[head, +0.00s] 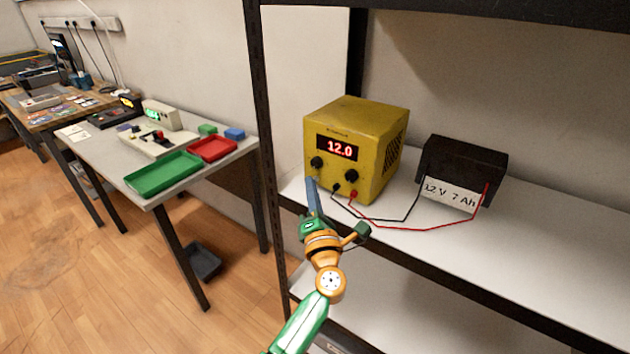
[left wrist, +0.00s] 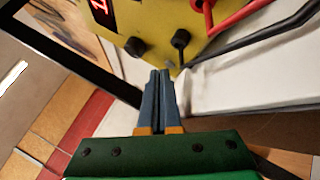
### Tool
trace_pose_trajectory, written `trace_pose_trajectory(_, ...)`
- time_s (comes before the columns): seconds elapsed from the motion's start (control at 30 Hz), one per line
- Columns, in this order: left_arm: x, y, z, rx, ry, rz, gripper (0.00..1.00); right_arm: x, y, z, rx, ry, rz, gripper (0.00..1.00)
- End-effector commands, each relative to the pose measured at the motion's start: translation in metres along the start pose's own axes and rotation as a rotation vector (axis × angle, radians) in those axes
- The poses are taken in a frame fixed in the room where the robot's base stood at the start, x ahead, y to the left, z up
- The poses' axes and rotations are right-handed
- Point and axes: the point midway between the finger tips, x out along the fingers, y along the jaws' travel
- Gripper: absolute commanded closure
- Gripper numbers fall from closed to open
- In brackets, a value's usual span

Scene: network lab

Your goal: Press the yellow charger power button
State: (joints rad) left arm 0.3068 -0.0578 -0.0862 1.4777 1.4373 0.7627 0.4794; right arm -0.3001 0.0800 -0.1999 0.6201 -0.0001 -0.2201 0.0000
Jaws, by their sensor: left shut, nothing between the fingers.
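The yellow charger (head: 345,125) stands on the shelf, its lit red display (head: 340,149) reading 12.0. Its front has black knobs and, lower down, a black and a red terminal. It also shows in the left wrist view (left wrist: 155,15), with a knob (left wrist: 135,46) and the black terminal (left wrist: 180,40). My left gripper (head: 311,181) is shut and empty, its blue fingertips at the lower left of the charger's front. In the left wrist view the fingertips (left wrist: 160,74) lie close under the front's bottom edge. I cannot tell if they touch. The power button is not clearly visible; the fingers may cover it.
A black 12 V 7 Ah battery (head: 465,165) stands right of the charger, joined to it by red and black leads lying on the shelf (head: 560,230). A dark shelf post (head: 262,120) rises at the left. A table with green (head: 163,173) and red trays stands farther left.

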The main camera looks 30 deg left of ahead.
Motion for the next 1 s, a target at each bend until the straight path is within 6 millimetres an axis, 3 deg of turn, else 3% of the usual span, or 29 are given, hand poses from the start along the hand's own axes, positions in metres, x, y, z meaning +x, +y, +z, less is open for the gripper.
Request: trace_pose_trajectory(1.0,0.0074,-0.0021,0.0070,-0.005,-0.004,0.005,1.00,0.0053,-0.0002,0.0005,0.000,0.000,0.000,0.11)
